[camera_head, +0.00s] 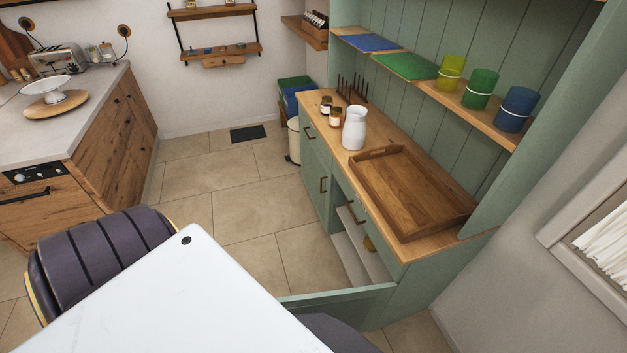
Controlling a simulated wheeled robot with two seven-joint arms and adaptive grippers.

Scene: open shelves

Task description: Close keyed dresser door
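The green dresser (414,271) stands along the right wall with a wooden top. Its near lower door (340,301) is swung open into the room, seen from above as a green panel near the white table's corner. I cannot make out a key. The far lower door (315,178) and the drawers above look shut. Neither of my grippers is in view.
A white table (170,295) fills the foreground, with a dark padded chair (95,255) at its left and another dark seat edge (335,335) by the open door. Tiled floor (245,220) is clear between counter and dresser. A wooden tray (415,190) and white jug (354,128) stand on the dresser.

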